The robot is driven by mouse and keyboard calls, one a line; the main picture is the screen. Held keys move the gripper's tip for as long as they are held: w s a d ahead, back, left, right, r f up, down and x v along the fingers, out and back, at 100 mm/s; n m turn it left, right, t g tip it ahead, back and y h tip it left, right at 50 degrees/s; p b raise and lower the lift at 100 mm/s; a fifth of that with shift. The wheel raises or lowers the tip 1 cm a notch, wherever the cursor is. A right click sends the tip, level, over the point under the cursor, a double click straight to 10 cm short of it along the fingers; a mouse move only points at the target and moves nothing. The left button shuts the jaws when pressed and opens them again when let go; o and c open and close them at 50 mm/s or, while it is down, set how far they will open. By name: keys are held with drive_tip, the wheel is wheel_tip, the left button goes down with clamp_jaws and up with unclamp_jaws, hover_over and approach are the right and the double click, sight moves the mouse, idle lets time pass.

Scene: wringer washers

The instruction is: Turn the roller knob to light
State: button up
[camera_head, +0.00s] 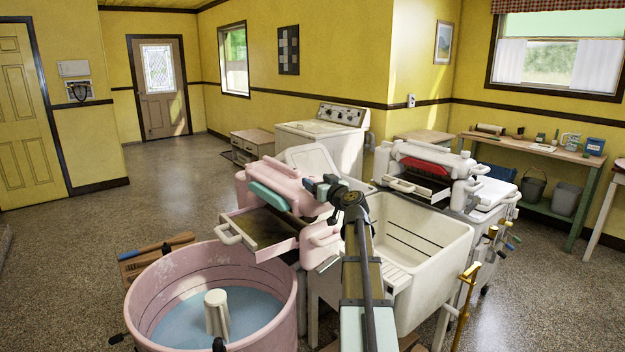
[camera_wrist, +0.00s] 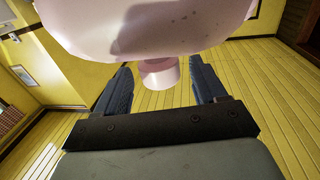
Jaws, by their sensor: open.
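The pink wringer head (camera_head: 262,190) with a teal roller (camera_head: 269,197) sits beside a round pink tub. My gripper (camera_head: 318,187) is at the upper right of this wringer head in the head view. In the wrist view, a short round pink knob (camera_wrist: 158,73) sticks out from the wringer's pink body (camera_wrist: 145,25). My open gripper (camera_wrist: 160,66) has one dark finger on each side of the knob, with a gap showing on both sides. Any marks for light on the knob cannot be read. My arm and gripper hide part of the wringer's right side in the head view.
The pink tub (camera_head: 284,322) holds water and a white agitator (camera_head: 217,312). A white double sink (camera_head: 447,240) stands right of the pink wringer. A white wringer (camera_head: 462,167) with a red roller stands behind it. Open floor (camera_head: 90,225) lies to the left.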

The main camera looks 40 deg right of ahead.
sight(312, 178)
drive_tip(key=shift+w+d, duration=0.15)
drive_tip(key=shift+w, duration=0.8)
drive_tip(key=shift+w+d, duration=0.15)
drive_tip(key=shift+w, duration=0.75)
drive_tip(key=shift+c, duration=0.5)
drive_tip(key=c, duration=0.9)
drive_tip(key=shift+o, duration=0.2)
